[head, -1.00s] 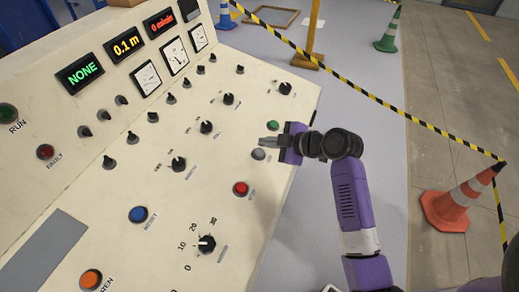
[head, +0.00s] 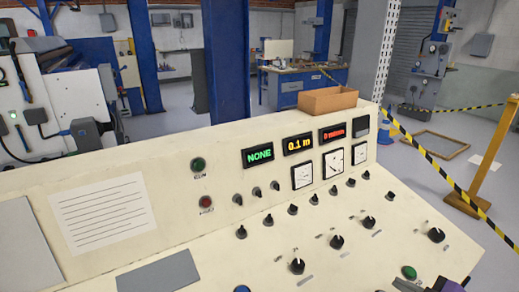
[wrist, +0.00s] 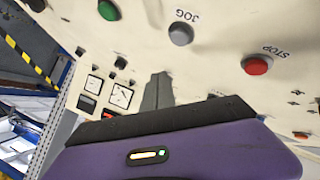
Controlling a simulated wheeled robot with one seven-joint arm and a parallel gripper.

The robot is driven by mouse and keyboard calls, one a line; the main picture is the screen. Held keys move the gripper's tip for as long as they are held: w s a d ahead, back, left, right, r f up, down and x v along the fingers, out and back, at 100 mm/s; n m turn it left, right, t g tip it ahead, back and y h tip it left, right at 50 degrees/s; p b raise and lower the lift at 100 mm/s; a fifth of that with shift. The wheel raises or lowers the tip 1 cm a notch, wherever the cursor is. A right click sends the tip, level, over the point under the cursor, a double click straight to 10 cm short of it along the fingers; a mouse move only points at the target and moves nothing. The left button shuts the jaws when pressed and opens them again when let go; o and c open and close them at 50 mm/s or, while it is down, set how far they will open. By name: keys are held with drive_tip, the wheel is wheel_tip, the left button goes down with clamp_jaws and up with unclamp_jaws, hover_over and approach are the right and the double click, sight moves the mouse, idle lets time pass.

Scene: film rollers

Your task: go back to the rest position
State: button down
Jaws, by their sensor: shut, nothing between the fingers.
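My gripper (wrist: 158,88) shows in the wrist view as two grey fingers closed together in front of the cream control panel (wrist: 220,80). Nothing is between them. The purple gripper body fills the lower part of that view. A green button (wrist: 109,10), a grey JOG button (wrist: 180,33) and a red STOP button (wrist: 256,65) are on the panel, with the lettering upside down. In the head view only a small part of my gripper shows at the bottom right edge, close to the green button (head: 409,272). I cannot tell whether the fingers touch the panel.
The sloped console (head: 300,230) carries several knobs, dials and displays; one display reads NONE (head: 258,154). A brown box (head: 328,101) sits on its top edge. Behind are a blue workbench (head: 305,88), a blue column (head: 225,60) and striped barrier tape (head: 425,155).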

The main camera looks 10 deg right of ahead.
drive_tip(key=d+r+m+t+h, duration=0.2)
drive_tip(key=d+r+m+h, duration=0.2)
drive_tip(key=d+m, duration=0.15)
drive_tip(key=s+a+r+m+t+y, duration=0.1)
drive_tip(key=s+a+m+y, duration=0.2)
drive_tip(key=s+a, duration=2.5)
drive_tip(key=shift+v, duration=1.15)
drive_tip(key=shift+a, duration=0.1)
